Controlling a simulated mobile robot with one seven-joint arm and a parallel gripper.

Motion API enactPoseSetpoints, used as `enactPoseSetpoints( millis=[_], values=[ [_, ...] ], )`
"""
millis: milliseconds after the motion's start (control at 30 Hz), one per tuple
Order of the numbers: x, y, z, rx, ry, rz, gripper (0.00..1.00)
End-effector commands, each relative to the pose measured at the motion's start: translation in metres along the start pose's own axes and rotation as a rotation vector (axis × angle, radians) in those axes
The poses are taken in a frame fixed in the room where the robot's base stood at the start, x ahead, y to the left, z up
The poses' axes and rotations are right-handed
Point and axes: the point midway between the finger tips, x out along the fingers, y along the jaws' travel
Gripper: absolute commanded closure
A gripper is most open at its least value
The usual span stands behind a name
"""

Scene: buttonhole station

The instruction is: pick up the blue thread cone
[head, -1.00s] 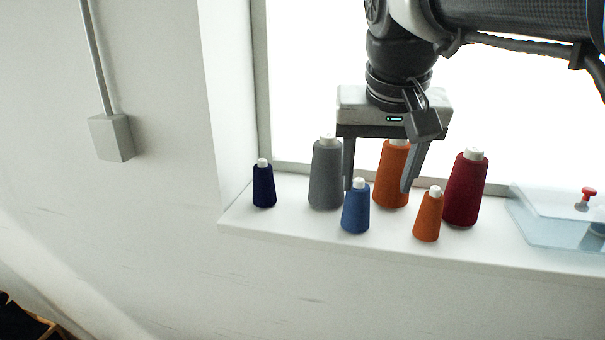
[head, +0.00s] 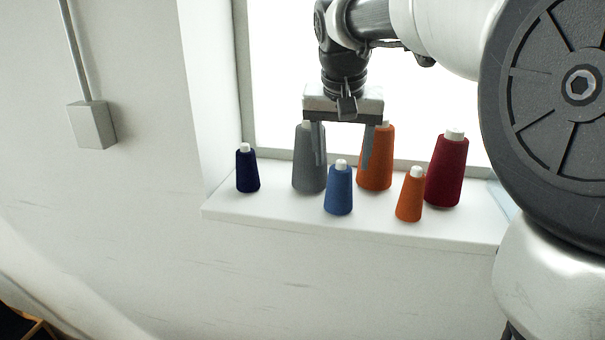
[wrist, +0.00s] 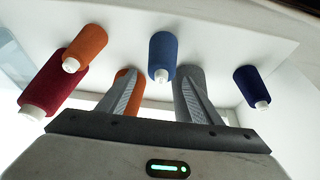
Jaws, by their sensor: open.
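The blue thread cone (head: 338,192) stands upright on the white window sill, with a white tip on top. It also shows in the wrist view (wrist: 162,52), beyond the fingertips and between their lines. A smaller dark navy cone (head: 247,172) stands at the left end of the sill. My gripper (head: 343,165) is open and empty. In the head view its two fingers point down in front of the grey and large orange cones, on either side of the blue cone's tip. The fingers appear apart from the blue cone.
A grey cone (head: 308,165) and a large orange cone (head: 376,165) stand close behind the blue one. A small orange cone (head: 410,197) and a dark red cone (head: 446,175) stand to the right. The sill (head: 285,215) has a narrow free strip in front.

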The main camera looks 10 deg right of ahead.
Motion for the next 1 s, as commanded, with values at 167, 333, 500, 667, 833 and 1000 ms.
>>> enactPoseSetpoints(
  millis=[167,333,500,667,833,1000],
  values=[
    [0.011,0.0,0.0,0.0,0.0,0.0,0.41],
    [0.034,-0.001,0.002,-0.001,-0.003,0.001,0.41],
    [0.056,-0.001,0.002,-0.002,-0.001,0.001,0.41],
    [0.061,-0.001,0.002,-0.001,0.001,0.0,0.41],
    [0.061,-0.001,0.002,-0.001,0.002,0.0,0.46],
    [0.061,-0.001,0.002,-0.001,0.002,0.0,0.75]
  ],
)
